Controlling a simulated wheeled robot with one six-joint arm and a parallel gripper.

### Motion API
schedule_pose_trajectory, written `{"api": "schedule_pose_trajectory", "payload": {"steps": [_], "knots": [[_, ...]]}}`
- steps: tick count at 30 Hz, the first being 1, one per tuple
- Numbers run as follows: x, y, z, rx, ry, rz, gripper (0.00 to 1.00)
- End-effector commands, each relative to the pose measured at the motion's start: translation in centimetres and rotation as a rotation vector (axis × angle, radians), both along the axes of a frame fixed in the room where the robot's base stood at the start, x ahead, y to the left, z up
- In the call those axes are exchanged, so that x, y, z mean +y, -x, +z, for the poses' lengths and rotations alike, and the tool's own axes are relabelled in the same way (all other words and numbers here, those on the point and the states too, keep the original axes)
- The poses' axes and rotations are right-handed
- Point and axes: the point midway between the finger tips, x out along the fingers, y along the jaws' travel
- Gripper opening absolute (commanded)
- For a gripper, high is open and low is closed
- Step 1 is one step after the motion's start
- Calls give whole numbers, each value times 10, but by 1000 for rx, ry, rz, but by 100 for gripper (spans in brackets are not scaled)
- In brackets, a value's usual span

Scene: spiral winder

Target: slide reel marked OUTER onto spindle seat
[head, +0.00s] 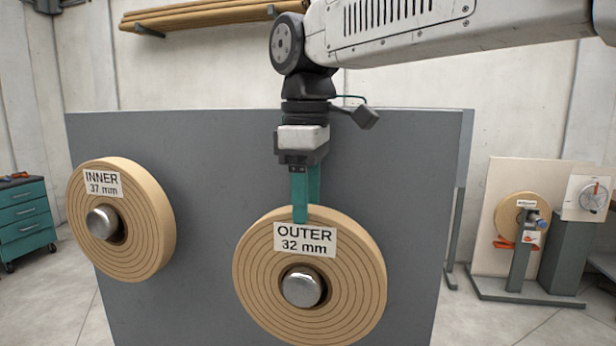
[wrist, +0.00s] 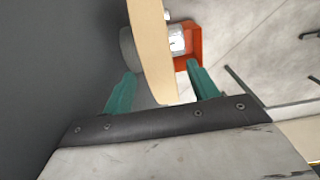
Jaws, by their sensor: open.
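The tan reel marked OUTER 32 mm (head: 350,290) sits upright around a metal stub (head: 302,288) in front of a grey panel. My gripper (head: 306,205) is open at the top of this reel, one teal finger in front of the rim and one behind. In the wrist view the reel (wrist: 152,50) shows edge-on between the spread fingers (wrist: 162,92), with a gap visible on each side. Which part is the spindle seat I cannot tell for sure.
The grey panel (head: 210,180) stands close behind the reels. A second reel marked INNER 37 mm (head: 145,235) is on its left. A stand with a board and a smaller reel (head: 515,215) is at the right. A teal drawer cabinet (head: 25,220) is far left. Floor between is clear.

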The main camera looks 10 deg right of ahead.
Motion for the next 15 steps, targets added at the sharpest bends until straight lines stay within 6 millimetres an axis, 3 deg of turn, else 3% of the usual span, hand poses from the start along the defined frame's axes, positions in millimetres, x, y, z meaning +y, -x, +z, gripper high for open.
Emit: {"api": "schedule_pose_trajectory", "payload": {"steps": [6,15], "knots": [[-1,0,-32,1,1,-2,59],[-1,0,-45,-1,-1,-2,59]]}}
